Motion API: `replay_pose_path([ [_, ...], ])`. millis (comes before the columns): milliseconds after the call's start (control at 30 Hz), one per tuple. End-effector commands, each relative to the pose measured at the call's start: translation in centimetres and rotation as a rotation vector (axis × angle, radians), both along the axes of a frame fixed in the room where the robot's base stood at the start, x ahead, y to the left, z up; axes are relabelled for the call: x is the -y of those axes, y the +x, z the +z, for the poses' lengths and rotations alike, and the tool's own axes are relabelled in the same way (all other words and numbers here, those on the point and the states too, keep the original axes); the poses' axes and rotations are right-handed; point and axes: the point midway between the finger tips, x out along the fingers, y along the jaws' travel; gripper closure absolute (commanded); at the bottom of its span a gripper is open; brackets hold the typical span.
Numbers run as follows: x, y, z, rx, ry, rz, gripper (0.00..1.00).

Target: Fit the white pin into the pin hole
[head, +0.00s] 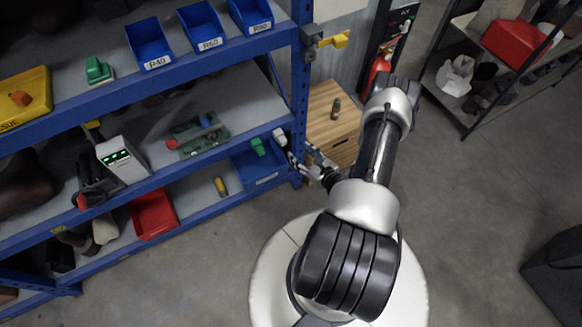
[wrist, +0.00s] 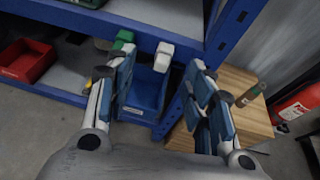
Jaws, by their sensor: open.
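A small white piece (head: 280,137), which looks like the white pin, sits at the front edge of the blue rack's middle shelf, near the right post. In the wrist view the white piece (wrist: 163,56) shows between and beyond my fingertips, against the blue beam. My gripper (head: 308,163) is beside the rack's right post. In the wrist view my gripper (wrist: 166,78) is open, its two fingers wide apart with nothing held. I cannot tell whether a finger touches the white piece. I cannot make out the pin hole.
A blue bin (head: 268,182) lies just below the white piece, with a green part (head: 258,147) near it. The blue post (head: 298,100) is close to my gripper. A wooden cabinet (head: 325,131) with a small bottle stands behind. A red bin (head: 153,214) is further left.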

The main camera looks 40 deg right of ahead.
Motion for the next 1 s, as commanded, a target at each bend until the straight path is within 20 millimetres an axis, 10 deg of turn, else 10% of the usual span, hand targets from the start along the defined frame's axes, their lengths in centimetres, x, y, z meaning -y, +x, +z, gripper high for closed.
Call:
replay_pose_path([
  [267, 0.9, -2.3, -3.7, -0.042, 0.025, -0.117, 0.52],
  [1000, 3.7, 9.9, -8.9, -0.040, 0.024, -0.113, 0.52],
])
